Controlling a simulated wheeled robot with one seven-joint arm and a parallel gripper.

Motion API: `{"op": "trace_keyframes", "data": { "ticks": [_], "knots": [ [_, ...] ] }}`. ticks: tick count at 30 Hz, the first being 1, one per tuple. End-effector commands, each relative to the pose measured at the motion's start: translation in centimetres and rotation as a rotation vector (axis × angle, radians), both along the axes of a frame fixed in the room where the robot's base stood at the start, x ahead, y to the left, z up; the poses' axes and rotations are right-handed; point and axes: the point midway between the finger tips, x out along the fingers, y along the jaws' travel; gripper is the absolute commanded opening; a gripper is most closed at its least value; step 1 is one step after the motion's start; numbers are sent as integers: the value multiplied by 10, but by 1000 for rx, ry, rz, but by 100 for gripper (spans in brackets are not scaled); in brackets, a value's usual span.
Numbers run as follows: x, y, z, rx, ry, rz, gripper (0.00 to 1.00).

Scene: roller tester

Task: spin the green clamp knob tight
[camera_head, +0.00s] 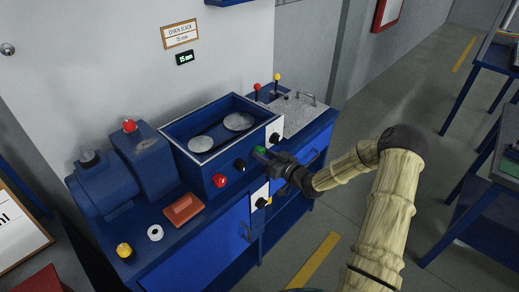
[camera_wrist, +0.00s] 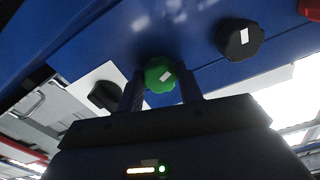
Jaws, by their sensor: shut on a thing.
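The green clamp knob (camera_wrist: 160,75) sits on the blue front panel of the tester, with a small white mark on its face. My gripper (camera_wrist: 162,88) has one finger on each side of the knob and is shut on it. In the head view, part of the green knob (camera_head: 260,150) shows just past the tip of my gripper (camera_head: 268,156). The gripper hides the rest of the knob there. The blue tester (camera_head: 190,143) has a tray with two round metal discs on top.
A black knob (camera_wrist: 240,38) stands close beside the green one, and a red knob (camera_head: 219,180) is further left. Another black knob (camera_wrist: 105,96) is on a white plate. An orange tray (camera_head: 184,209) and a white ring (camera_head: 155,233) lie on the bench.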

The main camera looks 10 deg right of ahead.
Motion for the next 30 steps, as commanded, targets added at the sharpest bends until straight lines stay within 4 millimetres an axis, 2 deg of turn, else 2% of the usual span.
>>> {"op": "trace_keyframes", "data": {
  "ticks": [10,23,30],
  "knots": [
    [0,0,2,313,228,-1,0],
    [0,0,0,377,275,0,0],
    [0,0,1,568,413,-1,0]
  ]
}}
